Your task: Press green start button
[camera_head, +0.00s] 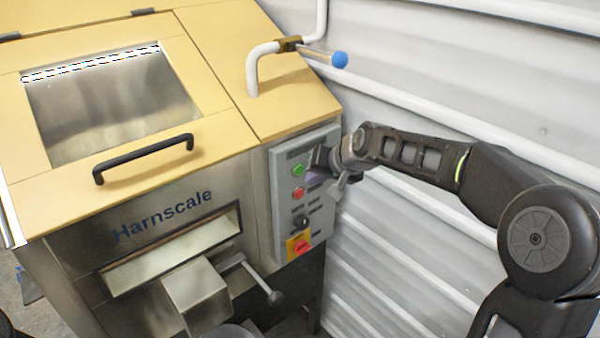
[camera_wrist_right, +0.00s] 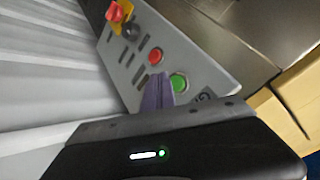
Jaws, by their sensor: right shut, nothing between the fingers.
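The green start button (camera_head: 298,170) is at the top of the grey control panel (camera_head: 284,228) on the hopper's right front. It also shows in the right wrist view (camera_wrist_right: 179,82), just beside the fingertips. My right gripper (camera_head: 318,172) is shut and empty, with its fingers pointing at the panel near the green button. In the right wrist view its purple-grey fingers (camera_wrist_right: 158,92) are close to the green button; whether they touch it cannot be told. My left gripper is not in view.
Below the green button are a red button (camera_head: 298,194), a black knob (camera_head: 300,221) and a red-and-yellow switch (camera_head: 299,245). A lever with a black ball (camera_head: 275,298) sticks out lower down. A pipe valve with a blue knob (camera_head: 340,60) is above. A corrugated wall (camera_head: 400,230) stands at right.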

